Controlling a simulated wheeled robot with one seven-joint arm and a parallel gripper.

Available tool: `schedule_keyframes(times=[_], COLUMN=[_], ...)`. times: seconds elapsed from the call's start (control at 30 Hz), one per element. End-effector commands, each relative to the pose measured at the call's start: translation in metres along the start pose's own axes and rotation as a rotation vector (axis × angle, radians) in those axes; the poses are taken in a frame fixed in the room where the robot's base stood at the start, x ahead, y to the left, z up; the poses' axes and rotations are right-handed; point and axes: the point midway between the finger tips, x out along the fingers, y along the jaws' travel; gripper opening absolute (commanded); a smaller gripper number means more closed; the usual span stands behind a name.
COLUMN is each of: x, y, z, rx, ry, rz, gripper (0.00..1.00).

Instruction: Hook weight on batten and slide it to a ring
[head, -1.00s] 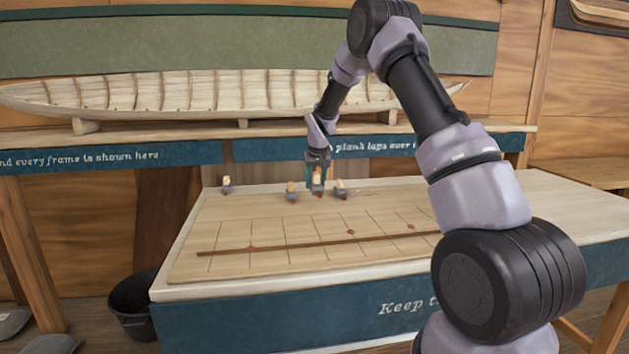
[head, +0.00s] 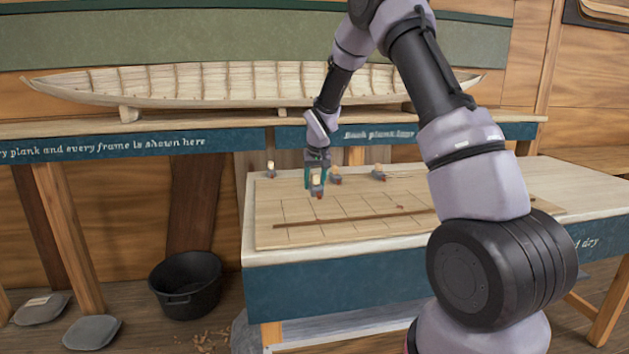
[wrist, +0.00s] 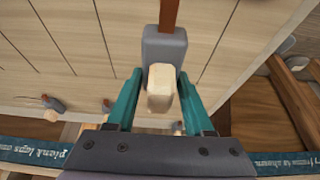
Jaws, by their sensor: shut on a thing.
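My gripper (head: 316,186) is shut on a grey weight (wrist: 165,48) with a pale wooden knob (wrist: 161,88) between its teal fingers. A reddish-brown hook (wrist: 169,14) points out from the weight's far end in the wrist view. The held weight appears above the board, behind the batten and apart from it. The batten (head: 350,218) is a thin brown strip lying across the gridded board (head: 268,238). Small reddish ring marks lie near the batten, too small to make out well. Other weights stand at the back: one at left (head: 270,169), one (head: 335,176) and another (head: 378,173) to the right.
The board lies on a pale table (head: 258,256) with a blue front. A model boat hull (head: 250,85) sits on a shelf behind. A black bucket (head: 186,285) and grey slabs (head: 92,332) are on the floor at left. The board's front is clear.

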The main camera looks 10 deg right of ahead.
Motion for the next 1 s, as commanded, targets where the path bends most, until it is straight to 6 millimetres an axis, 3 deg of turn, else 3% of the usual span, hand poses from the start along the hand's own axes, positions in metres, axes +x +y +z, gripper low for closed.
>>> schedule_keyframes(times=[0.6, 1.0], x=[0.055, 0.065], y=[0.000, 0.000], z=[0.022, 0.026], rx=[-0.001, 0.000], ry=[0.001, 0.003], rz=[0.000, 0.000], gripper=[0.00, 0.00])
